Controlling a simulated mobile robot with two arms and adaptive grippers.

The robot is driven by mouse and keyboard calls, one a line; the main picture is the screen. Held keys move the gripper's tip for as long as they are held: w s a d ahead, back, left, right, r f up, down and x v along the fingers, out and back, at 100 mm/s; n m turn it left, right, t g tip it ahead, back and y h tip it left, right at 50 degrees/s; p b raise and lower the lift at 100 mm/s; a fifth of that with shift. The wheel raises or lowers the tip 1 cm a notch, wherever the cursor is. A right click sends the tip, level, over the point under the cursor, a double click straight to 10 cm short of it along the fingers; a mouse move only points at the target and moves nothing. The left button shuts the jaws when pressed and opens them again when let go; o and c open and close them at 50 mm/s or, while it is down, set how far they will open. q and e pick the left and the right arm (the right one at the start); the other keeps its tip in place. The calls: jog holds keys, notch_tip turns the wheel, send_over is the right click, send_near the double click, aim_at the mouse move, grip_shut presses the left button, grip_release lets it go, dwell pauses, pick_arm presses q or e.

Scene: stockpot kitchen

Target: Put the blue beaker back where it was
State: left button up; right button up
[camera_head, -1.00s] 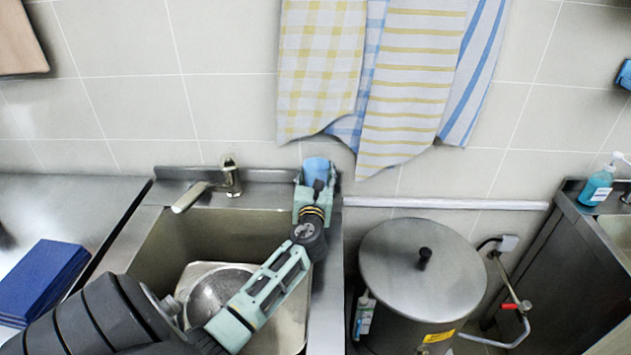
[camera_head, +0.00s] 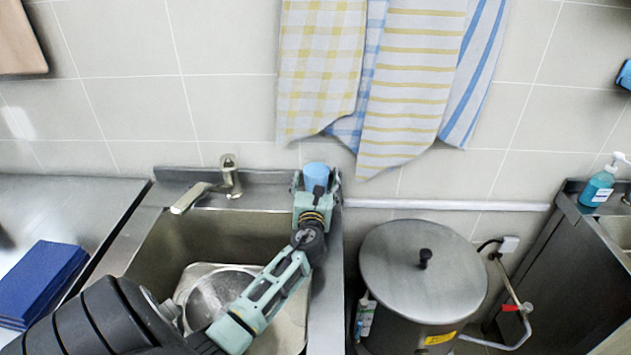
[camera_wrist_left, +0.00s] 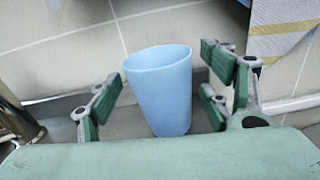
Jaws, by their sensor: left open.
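The blue beaker (camera_head: 316,172) stands on the back ledge of the sink, at its right end near the tiled wall. In the left wrist view the beaker (camera_wrist_left: 160,88) is upright, between the spread fingers, with a gap visible on each side. My left gripper (camera_head: 316,180) is open around the beaker; its green-padded fingers (camera_wrist_left: 165,98) show apart in the left wrist view. The beaker's lower part is hidden by my gripper in the head view. My right gripper is not in view.
A tap (camera_head: 212,186) stands left of the beaker. A metal pan (camera_head: 200,305) lies in the sink (camera_head: 160,250). A lidded stockpot (camera_head: 423,270) stands to the right. Towels (camera_head: 410,80) hang above. Blue sponges or cloths (camera_head: 40,283) lie on the left counter.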

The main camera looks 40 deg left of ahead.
pick_arm(q)
jog(key=shift+r, duration=0.2)
jog(key=shift+s+d+p, duration=0.25)
jog(key=shift+p, duration=0.1)
jog(key=p+v, duration=0.2)
jog(key=v, duration=0.9)
jog(key=shift+s+p, duration=0.2)
jog(key=shift+p, duration=0.1)
jog(key=shift+d, duration=0.15)
